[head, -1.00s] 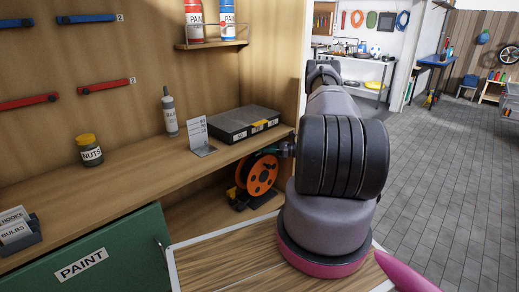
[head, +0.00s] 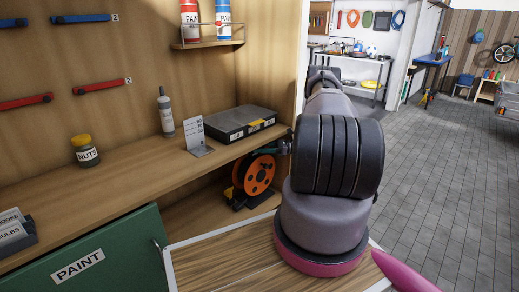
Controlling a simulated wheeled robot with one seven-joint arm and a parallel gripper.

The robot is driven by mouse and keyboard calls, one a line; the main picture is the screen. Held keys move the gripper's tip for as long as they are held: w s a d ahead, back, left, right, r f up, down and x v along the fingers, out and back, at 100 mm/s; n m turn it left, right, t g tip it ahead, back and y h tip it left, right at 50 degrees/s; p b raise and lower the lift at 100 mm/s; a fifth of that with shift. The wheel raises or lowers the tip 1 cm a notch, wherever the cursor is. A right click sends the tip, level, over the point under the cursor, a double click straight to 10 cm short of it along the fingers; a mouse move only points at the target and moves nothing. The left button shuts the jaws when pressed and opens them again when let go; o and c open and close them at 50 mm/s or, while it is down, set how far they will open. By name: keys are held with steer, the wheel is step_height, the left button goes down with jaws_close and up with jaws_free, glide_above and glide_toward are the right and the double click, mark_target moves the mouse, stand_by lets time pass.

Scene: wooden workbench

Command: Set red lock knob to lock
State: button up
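I cannot make out a red lock knob in the head view. Two red bars are fixed to the wooden back panel, one at the far left (head: 25,102) and one to its right (head: 101,88) beside a "2" label. My arm fills the centre right of the view and stretches away from me. My gripper cannot be made out behind the arm links. A small dark part shows beside the arm near an orange reel (head: 254,175); I cannot tell what it belongs to.
The wooden shelf holds a NUTS jar (head: 86,152), a grey bottle (head: 166,115), a small sign (head: 195,137) and a flat dark case (head: 239,123). A green PAINT cabinet door (head: 105,258) is below. Open tiled floor (head: 445,190) lies to the right.

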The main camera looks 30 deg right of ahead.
steer(key=v, duration=1)
steer(key=shift+s+d, duration=0.15)
steer(key=shift+d, duration=0.25)
